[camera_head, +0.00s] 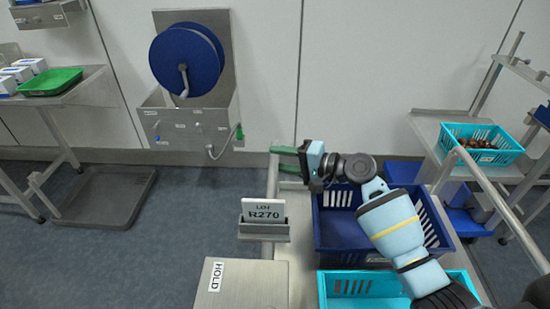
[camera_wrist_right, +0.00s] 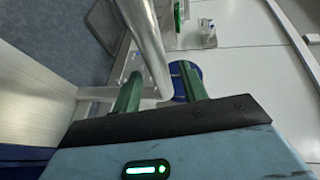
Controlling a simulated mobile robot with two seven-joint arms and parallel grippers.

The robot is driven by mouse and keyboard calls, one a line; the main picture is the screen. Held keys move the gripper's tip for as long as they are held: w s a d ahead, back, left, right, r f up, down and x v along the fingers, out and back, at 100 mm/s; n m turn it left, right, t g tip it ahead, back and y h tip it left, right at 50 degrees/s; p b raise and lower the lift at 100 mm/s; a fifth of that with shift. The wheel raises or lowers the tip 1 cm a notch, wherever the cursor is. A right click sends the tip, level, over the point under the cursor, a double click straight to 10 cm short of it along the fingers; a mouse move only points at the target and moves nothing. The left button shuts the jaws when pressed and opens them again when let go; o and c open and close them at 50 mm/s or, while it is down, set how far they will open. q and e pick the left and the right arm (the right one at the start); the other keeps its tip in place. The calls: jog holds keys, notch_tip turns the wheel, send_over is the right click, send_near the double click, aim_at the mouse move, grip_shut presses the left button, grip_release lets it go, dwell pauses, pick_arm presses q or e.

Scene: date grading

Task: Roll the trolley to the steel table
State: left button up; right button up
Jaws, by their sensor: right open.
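The trolley (camera_head: 280,237) stands in front of me, with a dark blue crate and a cyan crate on it and an upright metal bar along its far left side. My right gripper (camera_head: 285,160) is open at the far end of this bar. In the right wrist view its green fingers (camera_wrist_right: 160,88) lie on either side of a metal bar (camera_wrist_right: 148,45); I cannot tell if they touch it. A steel table (camera_head: 88,92) stands at the left by the wall, with a green tray (camera_head: 50,82) and white boxes. My left gripper is not in view.
A steel panel with a blue hose reel (camera_head: 187,60) hangs on the back wall. A grey floor platform (camera_head: 107,195) lies beside the left table. A metal stand (camera_head: 440,130) with a cyan basket (camera_head: 482,157) is at the right. Floor is clear left of the trolley.

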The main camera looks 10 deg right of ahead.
jog(key=shift+v, duration=2.7)
